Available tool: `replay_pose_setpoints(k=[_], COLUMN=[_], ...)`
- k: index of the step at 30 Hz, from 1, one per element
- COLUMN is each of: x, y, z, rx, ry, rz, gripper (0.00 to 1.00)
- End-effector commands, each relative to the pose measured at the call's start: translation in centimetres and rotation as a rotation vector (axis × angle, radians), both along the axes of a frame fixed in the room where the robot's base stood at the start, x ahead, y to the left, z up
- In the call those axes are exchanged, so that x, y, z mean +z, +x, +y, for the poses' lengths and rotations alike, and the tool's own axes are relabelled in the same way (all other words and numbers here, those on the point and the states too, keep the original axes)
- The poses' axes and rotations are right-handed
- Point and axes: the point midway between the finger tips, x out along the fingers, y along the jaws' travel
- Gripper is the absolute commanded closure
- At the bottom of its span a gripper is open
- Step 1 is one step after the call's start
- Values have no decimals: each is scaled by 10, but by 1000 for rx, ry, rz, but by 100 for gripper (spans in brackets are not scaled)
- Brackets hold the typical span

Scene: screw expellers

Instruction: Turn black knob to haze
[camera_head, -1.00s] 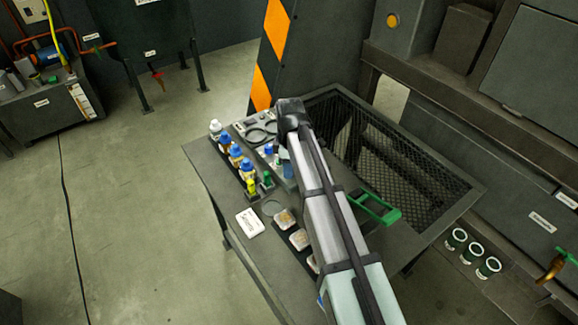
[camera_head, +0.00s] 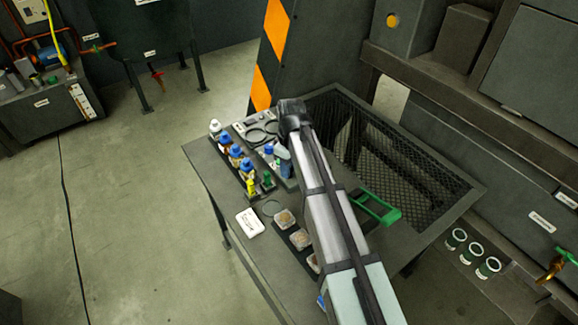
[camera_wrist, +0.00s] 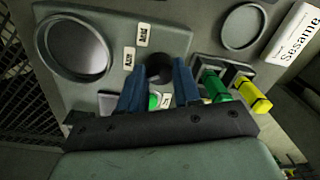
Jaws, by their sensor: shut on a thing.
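The black knob (camera_wrist: 160,67) shows in the wrist view between the two blue fingers of my gripper (camera_wrist: 158,82). The fingers are shut on its sides and hide part of it. The knob sits on a grey panel (camera_wrist: 185,38) with small white labels (camera_wrist: 143,35) around it, too small to read. Which way the knob points cannot be told. In the head view my arm covers the knob and the fingers.
In the wrist view a round dark dish (camera_wrist: 75,48) is left of the knob; a green block (camera_wrist: 215,85) and yellow block (camera_wrist: 254,96) are close on the right. In the head view, blue-capped bottles (camera_head: 235,153) stand left of my arm. A green-framed item (camera_head: 377,208) lies right.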

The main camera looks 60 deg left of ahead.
Motion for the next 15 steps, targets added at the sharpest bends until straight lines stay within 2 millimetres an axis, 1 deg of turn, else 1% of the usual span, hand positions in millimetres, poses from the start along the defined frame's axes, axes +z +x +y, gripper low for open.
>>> replay_pose_setpoints(k=[6,15], x=[0,0], y=[0,0], z=[-1,-1], rx=[-202,-426], ry=[-1,0], rz=[1,1], gripper=[98,98])
